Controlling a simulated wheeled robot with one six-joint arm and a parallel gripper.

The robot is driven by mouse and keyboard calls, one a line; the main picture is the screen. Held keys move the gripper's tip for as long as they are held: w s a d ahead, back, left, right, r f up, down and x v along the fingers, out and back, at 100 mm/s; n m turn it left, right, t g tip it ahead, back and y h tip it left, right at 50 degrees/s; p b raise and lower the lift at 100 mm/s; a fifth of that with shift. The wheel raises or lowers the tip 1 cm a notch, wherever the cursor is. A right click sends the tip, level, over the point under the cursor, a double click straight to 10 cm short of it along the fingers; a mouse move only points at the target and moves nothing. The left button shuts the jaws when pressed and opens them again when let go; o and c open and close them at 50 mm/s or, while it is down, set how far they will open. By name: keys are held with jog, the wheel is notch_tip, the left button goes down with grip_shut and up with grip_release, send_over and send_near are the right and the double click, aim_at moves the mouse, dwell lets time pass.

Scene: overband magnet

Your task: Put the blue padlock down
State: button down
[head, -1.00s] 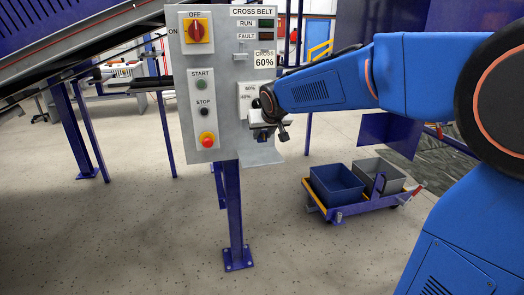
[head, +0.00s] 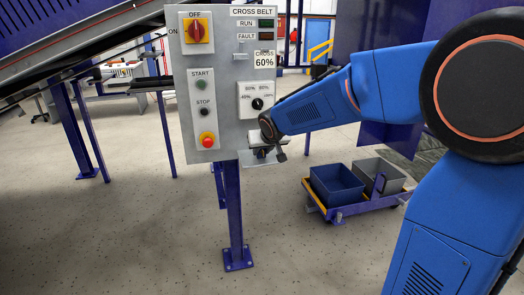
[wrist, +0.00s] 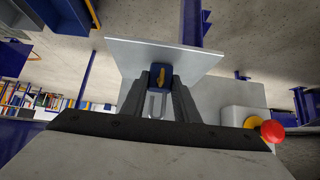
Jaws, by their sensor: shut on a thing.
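The blue padlock (wrist: 156,72) is between the two dark fingers of my gripper (wrist: 158,78) in the wrist view. Its blue body shows a brass-coloured part, and its grey shackle points back toward the palm. My gripper is shut on it. A flat grey shelf (wrist: 190,57) lies just beyond the padlock; I cannot tell whether they touch. In the head view my gripper (head: 263,150) is low at the control panel, at the shelf (head: 246,161) under it. The padlock cannot be made out there.
The control panel (head: 223,125) has a red switch (head: 198,30), start and stop buttons, a red emergency button (head: 207,140) and a speed dial (head: 257,103). A cart (head: 352,211) with a blue bin (head: 336,185) and a grey bin stands right. The floor left is mostly clear.

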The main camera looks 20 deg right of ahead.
jog(key=shift+f, duration=0.15)
jog(key=c, duration=1.4)
grip_release()
jog(key=shift+r, duration=0.2)
jog(key=v, duration=1.2)
jog(key=s+d+f+g, duration=0.1)
jog(key=s+f, duration=0.3)
jog(key=s, duration=0.7)
jog(key=s+d+f+g, duration=0.1)
jog(key=s+d+f, duration=0.2)
jog(key=s, duration=0.9)
jog(key=s+d+f+g, duration=0.2)
jog(key=s+f, duration=0.3)
jog(key=s, duration=0.6)
jog(key=shift+s+d+f, duration=0.3)
jog(key=shift+d+f, duration=0.1)
jog(key=shift+d, duration=0.15)
